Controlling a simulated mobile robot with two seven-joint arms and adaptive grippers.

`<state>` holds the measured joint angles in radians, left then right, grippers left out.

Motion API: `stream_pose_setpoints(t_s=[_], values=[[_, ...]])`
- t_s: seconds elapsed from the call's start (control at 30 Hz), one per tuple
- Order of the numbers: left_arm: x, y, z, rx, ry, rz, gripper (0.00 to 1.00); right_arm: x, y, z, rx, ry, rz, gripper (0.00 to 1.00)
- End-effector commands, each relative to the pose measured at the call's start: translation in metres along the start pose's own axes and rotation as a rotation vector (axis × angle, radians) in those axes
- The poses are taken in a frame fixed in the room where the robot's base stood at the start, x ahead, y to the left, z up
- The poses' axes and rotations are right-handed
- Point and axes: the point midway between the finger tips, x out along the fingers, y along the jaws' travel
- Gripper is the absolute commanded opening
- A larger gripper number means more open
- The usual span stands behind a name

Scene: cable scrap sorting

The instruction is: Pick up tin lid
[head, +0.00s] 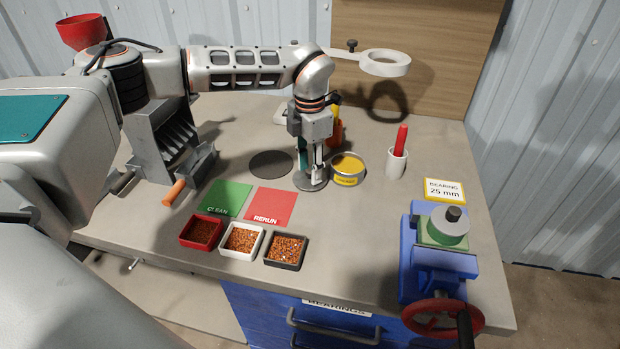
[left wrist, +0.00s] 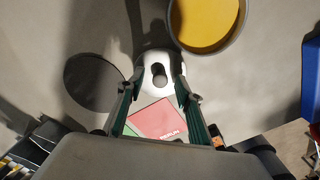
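The tin lid (head: 303,184) appears as a grey disc lying flat on the bench, directly under my left gripper (head: 314,178), which hides part of it. In the left wrist view the lid (left wrist: 151,92) is pale, with a dark knob-like centre. My left gripper (left wrist: 159,92) points down with its fingers apart on either side of that centre; I see no clear contact. The open round tin (head: 347,178) with yellow contents stands just right of the gripper, and also shows in the left wrist view (left wrist: 238,38). My right gripper is not in view.
A dark round disc (head: 270,164) lies left of the lid. Green CLEAN (head: 227,197) and red RERUN (head: 270,206) cards lie in front, then three small trays (head: 286,251). A white cup (head: 397,163) with a red stick and a blue device (head: 437,262) stand at right.

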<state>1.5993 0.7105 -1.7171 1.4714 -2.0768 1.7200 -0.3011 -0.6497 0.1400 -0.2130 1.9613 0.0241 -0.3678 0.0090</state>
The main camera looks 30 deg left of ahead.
Motion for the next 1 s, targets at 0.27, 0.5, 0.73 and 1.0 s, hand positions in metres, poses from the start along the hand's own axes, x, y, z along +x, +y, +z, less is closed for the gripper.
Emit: stream_pose_setpoints(t_s=[0.27, 0.5, 0.73, 1.0], values=[[0.006, 0.000, 0.000, 0.000, -0.001, 0.000, 0.35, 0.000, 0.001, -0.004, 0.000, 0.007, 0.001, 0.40], [0.006, 0.000, 0.000, 0.000, 0.000, 0.000, 0.00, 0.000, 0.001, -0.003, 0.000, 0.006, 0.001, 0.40], [0.005, 0.000, 0.000, 0.000, -0.001, 0.000, 0.00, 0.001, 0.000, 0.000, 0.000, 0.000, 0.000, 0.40], [-0.012, 0.001, 0.001, 0.000, -0.004, 0.002, 0.00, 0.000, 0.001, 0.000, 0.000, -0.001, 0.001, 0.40]])
